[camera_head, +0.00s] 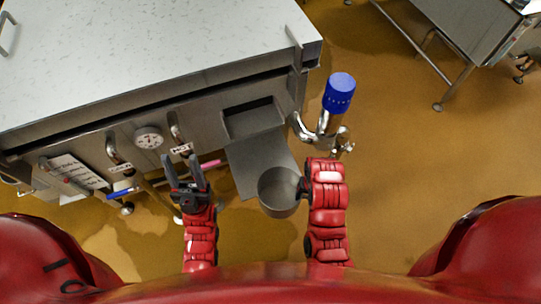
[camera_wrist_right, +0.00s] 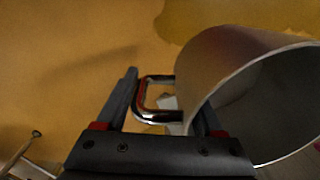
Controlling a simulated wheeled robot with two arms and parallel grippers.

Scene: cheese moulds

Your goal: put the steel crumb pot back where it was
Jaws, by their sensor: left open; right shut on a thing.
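The steel crumb pot (camera_head: 278,193) is a grey open-topped cylinder, seen from above in the head view. My right gripper (camera_head: 304,187) is at its right side, shut on the pot's handle. In the right wrist view the pot (camera_wrist_right: 235,75) fills the right side and its loop handle (camera_wrist_right: 150,100) is between the fingers of the right gripper (camera_wrist_right: 165,110). The inside of the pot looks empty. My left gripper (camera_head: 189,172) is open and empty, in front of the steel vat's panel.
A steel shelf plate (camera_head: 250,165) sticks out below a recessed chute (camera_head: 252,119) on the vat (camera_head: 100,110), just behind the pot. A pipe valve with a blue cap (camera_head: 339,93) stands right of it. Pens, a gauge (camera_head: 148,137) and labels line the panel.

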